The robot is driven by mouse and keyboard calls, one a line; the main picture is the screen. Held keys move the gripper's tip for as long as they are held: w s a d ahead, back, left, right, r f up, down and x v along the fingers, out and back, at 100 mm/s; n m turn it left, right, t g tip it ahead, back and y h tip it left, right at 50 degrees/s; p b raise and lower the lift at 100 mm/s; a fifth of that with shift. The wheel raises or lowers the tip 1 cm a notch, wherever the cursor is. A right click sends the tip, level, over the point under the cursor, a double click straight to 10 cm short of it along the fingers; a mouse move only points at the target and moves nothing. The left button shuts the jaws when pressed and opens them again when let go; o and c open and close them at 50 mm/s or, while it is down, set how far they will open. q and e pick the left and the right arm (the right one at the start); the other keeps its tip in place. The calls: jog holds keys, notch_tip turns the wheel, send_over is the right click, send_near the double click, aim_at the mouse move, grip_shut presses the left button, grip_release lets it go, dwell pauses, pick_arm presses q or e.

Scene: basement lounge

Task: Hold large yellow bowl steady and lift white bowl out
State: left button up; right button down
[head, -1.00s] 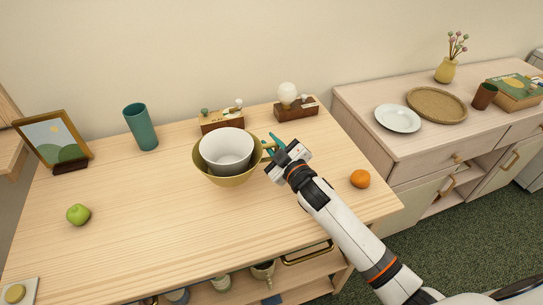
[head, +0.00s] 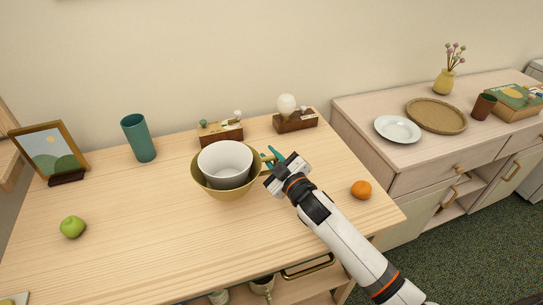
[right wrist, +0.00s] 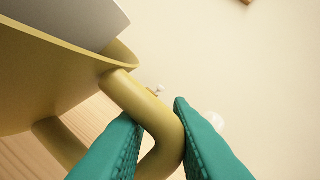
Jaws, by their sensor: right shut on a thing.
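The large yellow bowl (head: 204,185) stands on the wooden table, with a handle on its right side. The white bowl (head: 224,158) sits nested inside it, its rim above the yellow rim. Its lower part is hidden. My right gripper (head: 270,158) is at the handle, its teal fingers shut on it. In the right wrist view the fingers (right wrist: 155,150) lie either side of the yellow handle (right wrist: 148,105), and a part of the white bowl (right wrist: 85,20) shows above the yellow bowl (right wrist: 50,80). My left gripper is not in view.
On the table (head: 140,235) are a green apple (head: 72,227), a picture frame (head: 50,152), a teal cup (head: 138,138), two wooden blocks with knobs (head: 220,133) (head: 295,122) and an orange (head: 361,190). A side cabinet (head: 360,125) stands at right. The table front is clear.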

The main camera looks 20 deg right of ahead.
jog(key=shift+f+b, duration=1.75)
jog(key=shift+f, duration=0.95)
jog(key=shift+f+b, duration=0.85)
jog(key=shift+f, duration=0.15)
jog(key=shift+s+f, duration=0.1)
jog(key=shift+f, duration=0.15)
dwell(1.9)
jog(key=c, duration=1.2)
grip_release()
jog(key=shift+c, duration=0.2)
